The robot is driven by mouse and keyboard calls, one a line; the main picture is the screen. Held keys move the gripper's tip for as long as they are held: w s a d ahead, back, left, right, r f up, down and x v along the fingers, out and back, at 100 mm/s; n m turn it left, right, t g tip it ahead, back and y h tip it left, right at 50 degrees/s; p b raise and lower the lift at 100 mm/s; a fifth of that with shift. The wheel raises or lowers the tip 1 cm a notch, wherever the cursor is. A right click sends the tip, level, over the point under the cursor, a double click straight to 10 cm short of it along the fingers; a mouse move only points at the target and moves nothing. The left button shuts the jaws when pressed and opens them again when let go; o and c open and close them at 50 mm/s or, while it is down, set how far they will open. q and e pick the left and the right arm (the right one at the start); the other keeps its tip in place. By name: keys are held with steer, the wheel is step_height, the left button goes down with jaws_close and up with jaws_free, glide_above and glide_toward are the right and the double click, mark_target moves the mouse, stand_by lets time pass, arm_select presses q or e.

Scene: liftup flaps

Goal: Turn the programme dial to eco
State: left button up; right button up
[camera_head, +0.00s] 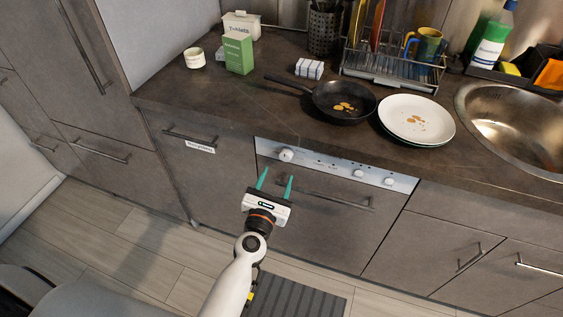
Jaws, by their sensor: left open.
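The dishwasher's control panel (336,166) is a pale metal strip below the counter edge. A large round white dial (286,155) sits at its left end, with small marks around it that are too small to read. Two smaller knobs, a middle one (358,174) and a right one (388,181), sit towards the right end. My left gripper (275,180) has teal fingers, open and empty, pointing up towards the panel. Its fingertips appear just below the dial, apart from it in the picture. My right gripper is not in view.
The dishwasher front has a bar handle (325,194) just right of my left gripper. A frying pan (343,103) and stacked plates (417,120) with food scraps stand on the counter (240,110) above. A grey striped mat (295,306) lies on the floor.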

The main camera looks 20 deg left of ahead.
mark_target(285, 158)
arm_select(q)
steer(key=w, duration=0.6)
steer(key=shift+c, duration=0.3)
steer(key=c, duration=0.9)
